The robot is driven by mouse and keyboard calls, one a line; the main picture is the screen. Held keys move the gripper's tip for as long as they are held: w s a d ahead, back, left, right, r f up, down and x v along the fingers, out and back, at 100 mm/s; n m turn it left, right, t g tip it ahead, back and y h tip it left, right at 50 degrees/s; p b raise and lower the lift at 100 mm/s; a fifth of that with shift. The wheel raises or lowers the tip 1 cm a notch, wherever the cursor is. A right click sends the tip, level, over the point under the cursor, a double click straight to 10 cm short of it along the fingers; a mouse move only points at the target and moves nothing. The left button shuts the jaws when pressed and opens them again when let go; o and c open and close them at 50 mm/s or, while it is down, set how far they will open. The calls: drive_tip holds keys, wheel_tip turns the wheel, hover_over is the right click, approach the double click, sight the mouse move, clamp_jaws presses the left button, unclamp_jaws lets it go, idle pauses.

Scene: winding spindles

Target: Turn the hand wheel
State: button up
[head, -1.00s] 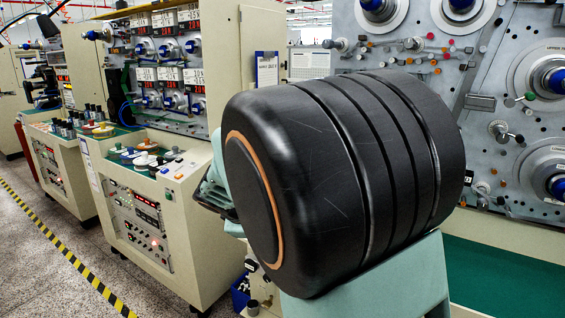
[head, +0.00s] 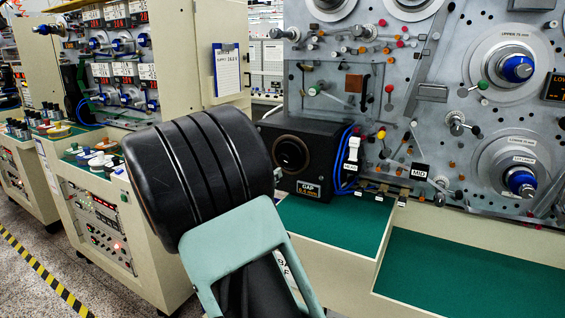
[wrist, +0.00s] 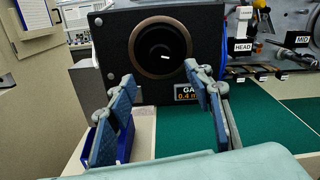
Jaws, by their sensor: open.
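A round black hand wheel (head: 291,153) with a bronze-coloured ring around it is on the front of a black box (head: 330,141) with a GAP display (head: 308,189). In the wrist view the wheel (wrist: 158,42) is upper centre, facing me, with a short white mark near its middle. My gripper (wrist: 160,82) is open and empty. Its blue-grey fingers stand apart, below and to either side of the wheel, with a gap in depth to it that I cannot measure.
A green work surface (head: 335,230) lies beneath the box. A blue bin (wrist: 106,143) sits low behind the left finger. A grey panel (head: 430,80) with spindles and small pegs rises to the right. Blue cables (head: 347,150) run along the box's right side.

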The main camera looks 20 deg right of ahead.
sight(283, 161)
drive_tip(key=p+x, duration=0.1)
drive_tip(key=x, duration=0.9)
drive_tip(key=shift+d, duration=0.1)
drive_tip(key=shift+c, duration=0.4)
drive_tip(key=c, duration=1.1)
drive_tip(key=shift+f+m+b, duration=0.15)
drive_tip(key=shift+m+b, duration=0.15)
drive_tip(key=shift+b, duration=0.1)
